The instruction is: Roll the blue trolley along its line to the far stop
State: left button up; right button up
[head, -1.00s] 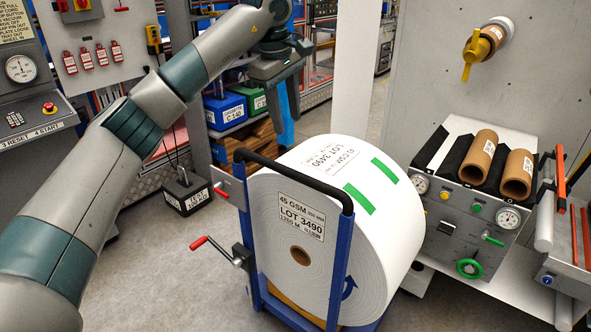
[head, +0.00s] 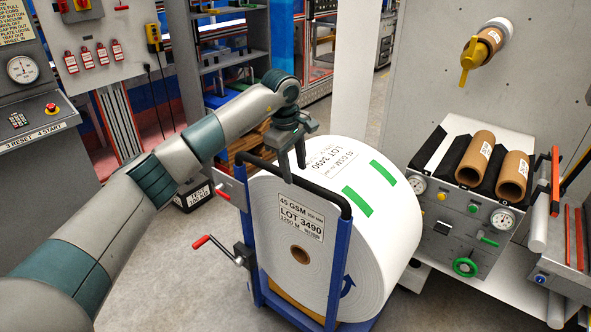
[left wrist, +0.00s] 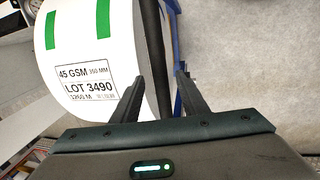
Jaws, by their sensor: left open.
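The blue trolley (head: 340,262) stands on the floor in the middle of the head view and carries a big white paper roll (head: 391,230) labelled LOT 3490. A black handle bar (head: 325,192) runs across its top. My left gripper (head: 292,164) is open, pointing down at the bar. In the left wrist view the bar (left wrist: 154,50) runs between the open fingers (left wrist: 158,98), with the roll (left wrist: 85,20) to the left. I cannot tell whether the fingers touch the bar. The floor line and far stop cannot be made out. My right gripper is not in view.
A red-handled crank (head: 217,252) sticks out on the trolley's left side. A grey machine with gauges and brown cores (head: 482,160) stands close on the right. A dark test weight (head: 193,198) sits on the floor behind my left arm. Floor at the front left is clear.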

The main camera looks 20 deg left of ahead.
pick_arm(q)
jog(key=shift+w+d+f+p, duration=0.1)
jog(key=shift+w+f+p, duration=0.05)
jog(key=shift+f, duration=0.55)
jog(key=shift+w+f+p, duration=0.1)
jog(key=shift+f+p, duration=0.05)
jog(key=shift+f, duration=0.55)
grip_shut()
